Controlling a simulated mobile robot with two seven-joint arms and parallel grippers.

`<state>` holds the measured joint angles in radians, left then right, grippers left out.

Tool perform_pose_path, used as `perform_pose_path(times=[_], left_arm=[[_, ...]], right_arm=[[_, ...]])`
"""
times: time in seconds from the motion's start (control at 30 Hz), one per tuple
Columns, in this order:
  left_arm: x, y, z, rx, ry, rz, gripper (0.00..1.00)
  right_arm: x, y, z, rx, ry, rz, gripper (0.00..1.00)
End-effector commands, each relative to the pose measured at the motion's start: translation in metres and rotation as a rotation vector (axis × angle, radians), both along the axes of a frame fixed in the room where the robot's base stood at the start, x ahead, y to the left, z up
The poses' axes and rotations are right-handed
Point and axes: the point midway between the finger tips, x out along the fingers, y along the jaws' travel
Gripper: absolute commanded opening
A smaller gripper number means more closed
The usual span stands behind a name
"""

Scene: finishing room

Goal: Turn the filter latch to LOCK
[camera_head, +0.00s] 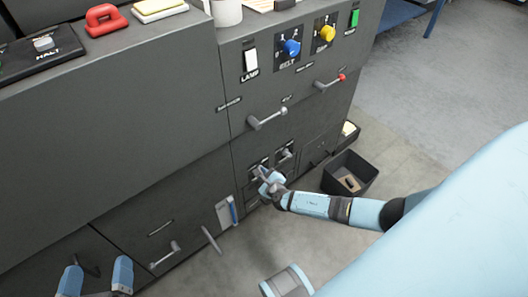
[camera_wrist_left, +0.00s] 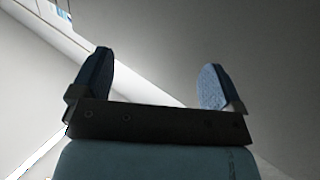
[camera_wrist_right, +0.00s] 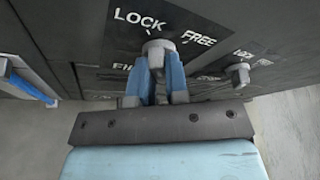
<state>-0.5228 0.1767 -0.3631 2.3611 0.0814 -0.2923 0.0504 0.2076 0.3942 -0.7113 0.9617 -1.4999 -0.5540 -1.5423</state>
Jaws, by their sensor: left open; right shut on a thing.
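The filter latch (camera_wrist_right: 158,46) is a small grey knob on a dark plate, seen in the right wrist view. LOCK is printed at its upper left and FREE at its right. My right gripper (camera_wrist_right: 158,78) is shut on the latch, a blue finger on each side. The fingers hide part of it and most of the label below, so I cannot tell exactly where it points. In the head view my right gripper (camera_head: 264,175) is at the low panel and covers the latch. My left gripper (camera_head: 97,273) is open and empty at the lower left.
A second grey latch (camera_wrist_right: 239,74) sits just right of the held one. A lever handle (camera_head: 268,119) sticks out above the panel. A dark bin (camera_head: 364,169) stands on the floor to the right. The floor beyond it is clear.

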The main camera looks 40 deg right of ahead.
Motion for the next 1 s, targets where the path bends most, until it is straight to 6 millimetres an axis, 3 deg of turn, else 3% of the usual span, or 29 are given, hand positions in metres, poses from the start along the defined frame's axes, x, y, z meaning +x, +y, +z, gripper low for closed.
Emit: perform_pose_path(times=[0.3,0.87,0.9,1.0], left_arm=[[-0.001,0.004,-0.008,0.024,0.037,0.009,0.93],[-0.002,0.005,-0.012,0.028,0.047,0.011,0.93],[-0.002,0.005,-0.012,0.028,0.047,0.011,0.93],[-0.002,0.005,-0.012,0.029,0.048,0.011,0.93]], right_arm=[[0.007,0.0,0.004,-0.123,-0.017,0.0,0.0],[0.007,-0.001,0.004,-0.152,-0.02,-0.001,0.0],[0.007,-0.001,0.004,-0.152,-0.021,-0.002,0.24],[0.007,-0.001,0.004,-0.152,-0.02,-0.001,0.4]])
